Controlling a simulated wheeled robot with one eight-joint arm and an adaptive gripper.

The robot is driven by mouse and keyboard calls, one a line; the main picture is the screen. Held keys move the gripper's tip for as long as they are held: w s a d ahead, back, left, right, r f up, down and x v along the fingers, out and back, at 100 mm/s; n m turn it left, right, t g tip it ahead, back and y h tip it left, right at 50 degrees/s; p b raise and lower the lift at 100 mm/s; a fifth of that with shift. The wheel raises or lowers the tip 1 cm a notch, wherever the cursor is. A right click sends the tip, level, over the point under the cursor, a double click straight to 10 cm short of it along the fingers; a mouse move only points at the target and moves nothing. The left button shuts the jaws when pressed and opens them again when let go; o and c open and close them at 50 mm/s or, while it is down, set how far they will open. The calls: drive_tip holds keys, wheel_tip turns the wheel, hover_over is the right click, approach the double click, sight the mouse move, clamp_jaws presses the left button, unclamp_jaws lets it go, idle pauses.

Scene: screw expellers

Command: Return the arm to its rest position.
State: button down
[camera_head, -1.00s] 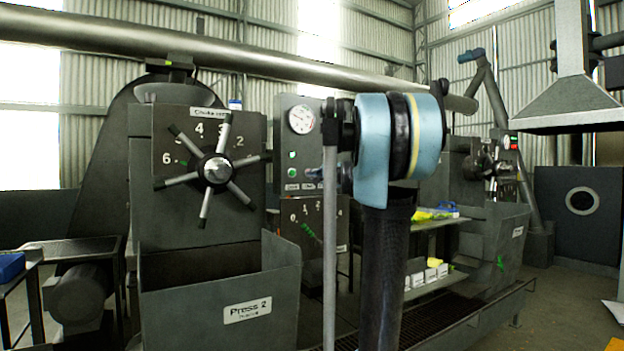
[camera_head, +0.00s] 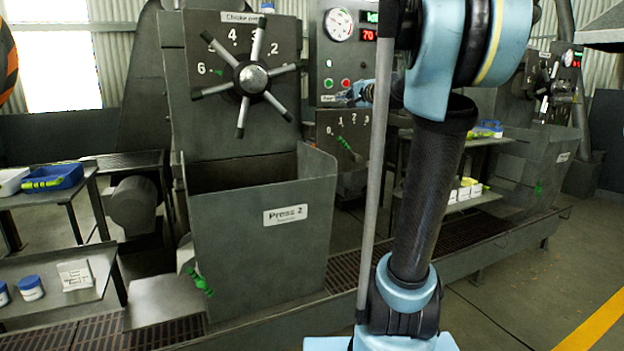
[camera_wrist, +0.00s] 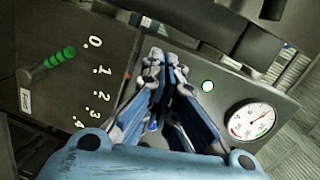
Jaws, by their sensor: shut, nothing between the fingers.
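My arm rises on the right of the head view, with a blue elbow joint above a dark forearm link and a blue lower joint. My gripper (camera_wrist: 166,68) shows in the wrist view with its blue and grey fingers close together, shut and empty.
Press 2 (camera_head: 262,235), with its spoked choke wheel (camera_head: 251,78), stands left of my arm. A side table with a blue tray (camera_head: 52,178) is at the far left. A shelf with white boxes (camera_head: 466,190) is behind the arm. Open floor (camera_head: 520,285) lies at the lower right.

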drive_tip(key=s+a+f+n+g+h, duration=0.1)
drive_tip(key=s+a+f+n+g, duration=0.25)
drive_tip(key=s+f, duration=0.75)
drive_tip(key=s+a+f+n+g+h, duration=0.15)
drive_tip(key=s+f+n+g, duration=0.25)
drive_tip(key=s+f, duration=0.75)
drive_tip(key=s+d+f+n+g+h, duration=0.1)
drive_tip(key=s+d+f, duration=0.4)
drive_tip(key=s+f, duration=0.5)
drive_tip(key=s+d+f+n+g+h, duration=0.2)
drive_tip(key=s+d+f+g+h, duration=0.1)
drive_tip(key=s+f, duration=0.7)
drive_tip(key=shift+d+g+h, duration=0.35)
drive_tip(key=shift+d+h, duration=0.5)
drive_tip(key=shift+d, duration=0.3)
drive_tip(key=shift+f, duration=0.1)
drive_tip(key=shift+w+f, duration=0.2)
drive_tip(key=shift+w, duration=0.25)
